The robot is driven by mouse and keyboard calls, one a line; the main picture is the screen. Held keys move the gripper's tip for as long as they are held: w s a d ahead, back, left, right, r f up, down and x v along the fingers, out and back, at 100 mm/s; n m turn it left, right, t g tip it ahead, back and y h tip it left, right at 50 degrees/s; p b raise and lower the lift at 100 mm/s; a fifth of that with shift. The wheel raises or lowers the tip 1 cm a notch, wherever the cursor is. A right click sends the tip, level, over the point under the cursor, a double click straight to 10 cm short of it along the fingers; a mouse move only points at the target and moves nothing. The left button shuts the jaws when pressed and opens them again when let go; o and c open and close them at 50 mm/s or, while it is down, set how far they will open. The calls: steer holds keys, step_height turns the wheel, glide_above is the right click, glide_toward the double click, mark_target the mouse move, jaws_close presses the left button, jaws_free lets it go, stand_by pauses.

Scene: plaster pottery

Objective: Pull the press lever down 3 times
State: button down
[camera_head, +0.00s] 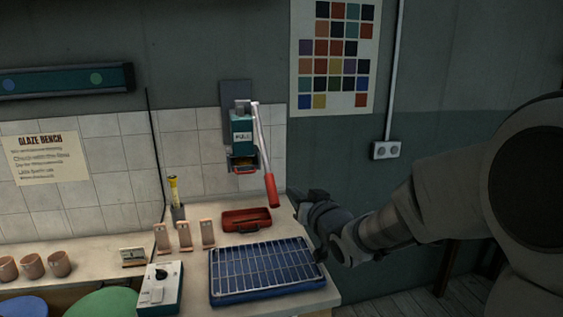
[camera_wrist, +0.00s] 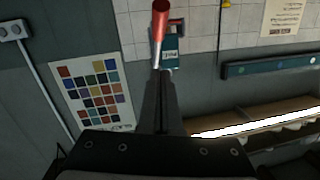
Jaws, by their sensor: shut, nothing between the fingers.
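The press (camera_head: 242,135) is a teal box on a dark wall plate above the bench. Its lever (camera_head: 261,140) is a pale metal bar on the right side, slanting downward in the picture to a red grip (camera_head: 270,190). My gripper (camera_head: 297,198) is just right of the red grip, its fingers closed and empty. In the wrist view, which is turned upside down, the shut fingers (camera_wrist: 159,75) point toward the press (camera_wrist: 170,48). The red grip (camera_wrist: 159,20) shows beyond the fingertips. I cannot tell whether the fingers touch the lever.
Below the press, a red tray (camera_head: 246,221) and a blue tray with a wire rack (camera_head: 262,272) lie on the bench. Wooden stands (camera_head: 185,236), a control box (camera_head: 160,290) and cups (camera_head: 33,266) are to the left. A colour chart (camera_head: 335,55) hangs on the wall.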

steer(key=r+g+p, duration=0.1)
steer(key=r+p, duration=0.1)
glide_toward(273, 185)
steer(key=w+a+r, duration=0.1)
steer(key=w+r, duration=0.1)
steer(key=w, duration=0.2)
steer(key=shift+w+a+f, duration=0.3)
steer(key=shift+a+f, duration=0.2)
steer(key=shift+f, duration=0.3)
steer(key=shift+w+a+f, duration=0.25)
steer(key=shift+w+f, duration=0.1)
steer(key=shift+f, duration=0.25)
